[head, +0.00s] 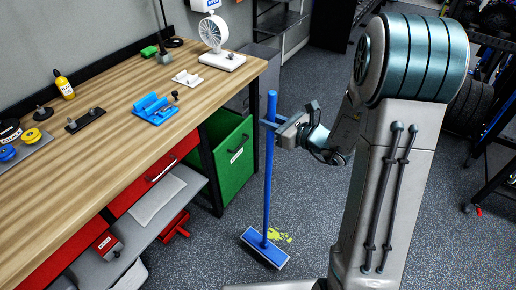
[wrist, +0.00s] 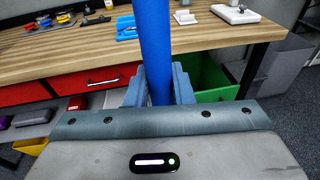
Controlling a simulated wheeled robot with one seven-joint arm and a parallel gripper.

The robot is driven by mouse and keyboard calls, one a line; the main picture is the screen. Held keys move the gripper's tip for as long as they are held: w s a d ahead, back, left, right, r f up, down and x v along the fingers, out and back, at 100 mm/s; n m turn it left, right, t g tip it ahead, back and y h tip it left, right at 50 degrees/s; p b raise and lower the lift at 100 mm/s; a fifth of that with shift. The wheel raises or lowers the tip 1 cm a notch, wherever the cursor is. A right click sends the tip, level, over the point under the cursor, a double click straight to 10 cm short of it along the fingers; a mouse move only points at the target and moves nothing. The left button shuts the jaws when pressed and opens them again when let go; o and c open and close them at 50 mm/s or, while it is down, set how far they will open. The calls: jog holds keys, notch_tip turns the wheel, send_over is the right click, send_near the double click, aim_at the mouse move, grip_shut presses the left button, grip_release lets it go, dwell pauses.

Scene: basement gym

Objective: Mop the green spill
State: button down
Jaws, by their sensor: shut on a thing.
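A blue mop (head: 267,180) stands nearly upright on the floor in the head view, with its flat blue head (head: 264,249) down on the speckled floor. The green spill (head: 280,237) shows as yellow-green patches beside and behind the mop head, which may hide part of it. My gripper (head: 270,124) is shut around the upper part of the mop's handle. In the wrist view the blue handle (wrist: 153,45) rises between the two fingers of my gripper (wrist: 159,88). The mop head is not visible in the wrist view.
A wooden workbench (head: 120,130) with tools and a small fan (head: 215,38) runs along the left. A green bin (head: 230,155) and red drawers (head: 150,180) sit under it. Dark racks with tyres (head: 470,105) stand at the right. The floor around the mop head is open.

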jog(key=shift+n+g+y, duration=0.8)
jog(key=s+a+b, duration=0.1)
jog(key=b, duration=0.2)
jog(key=s+a+f+b, duration=0.1)
jog(key=b, duration=0.2)
jog(key=s+a+b, duration=0.1)
jog(key=a+b, duration=0.1)
jog(key=b, duration=0.2)
jog(key=shift+s+f, duration=0.25)
jog(key=shift+f, duration=0.15)
jog(key=shift+r, duration=0.15)
notch_tip(320, 180, down, 5)
jog(key=b, duration=0.4)
jog(key=shift+r, duration=0.1)
